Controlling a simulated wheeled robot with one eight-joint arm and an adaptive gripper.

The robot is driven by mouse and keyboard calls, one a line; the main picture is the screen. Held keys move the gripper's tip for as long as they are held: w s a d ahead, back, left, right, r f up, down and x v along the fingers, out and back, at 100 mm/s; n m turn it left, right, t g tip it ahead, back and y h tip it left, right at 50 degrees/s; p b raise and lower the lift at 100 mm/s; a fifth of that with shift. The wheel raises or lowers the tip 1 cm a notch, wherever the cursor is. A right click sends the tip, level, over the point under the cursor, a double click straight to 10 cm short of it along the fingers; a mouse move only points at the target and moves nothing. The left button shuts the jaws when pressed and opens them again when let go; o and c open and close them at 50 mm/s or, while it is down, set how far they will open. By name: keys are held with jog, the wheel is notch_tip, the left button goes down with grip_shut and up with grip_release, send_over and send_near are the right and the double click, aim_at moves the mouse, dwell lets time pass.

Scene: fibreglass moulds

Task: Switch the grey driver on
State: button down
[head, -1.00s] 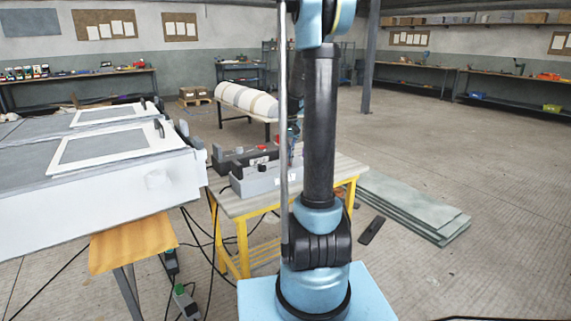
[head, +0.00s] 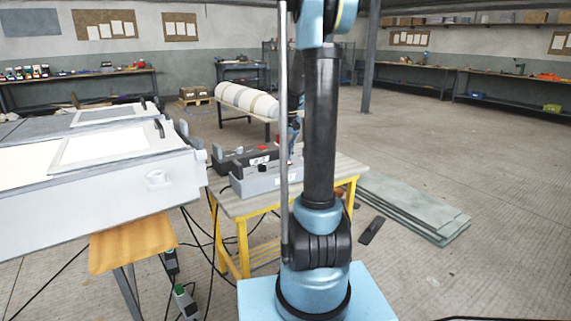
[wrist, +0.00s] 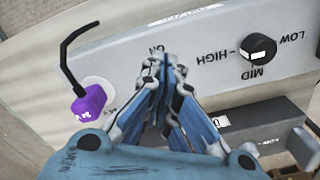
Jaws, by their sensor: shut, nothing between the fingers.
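The grey driver (head: 268,180) is a long light-grey box on the yellow-legged table. In the wrist view its face (wrist: 120,65) shows an ON mark, a black knob (wrist: 258,48) marked LOW, MID and HIGH, and a purple 24 V plug (wrist: 88,102) with a black lead. My gripper (wrist: 168,70) is shut and empty, its fingertips together over the face beside the ON mark. The fingers hide the spot below that mark, so no switch is visible there and contact cannot be told. In the head view my gripper (head: 292,154) is small and partly behind my arm.
A dark driver (head: 238,160) stands just behind the grey one; a dark box (wrist: 262,128) is close at lower right in the wrist view. The yellow-legged table (head: 232,204) has cables below. The large white mould bench (head: 90,215) lies left. Flat panels (head: 415,205) lie right.

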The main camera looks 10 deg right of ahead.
aim_at(289, 164)
jog(key=shift+r, duration=2.45)
jog(key=shift+s, duration=0.15)
jog(key=s+a, duration=0.2)
jog(key=s, duration=0.9)
jog(key=s+a+f+n+t, duration=0.1)
jog(key=s+f, duration=0.4)
jog(key=s, duration=0.6)
jog(key=s+a+f+n+t, duration=0.1)
jog(key=s+a+f, duration=0.1)
jog(key=s+f, duration=0.4)
jog(key=s, duration=0.5)
jog(key=shift+s+f, duration=0.25)
jog(key=shift+s, duration=0.05)
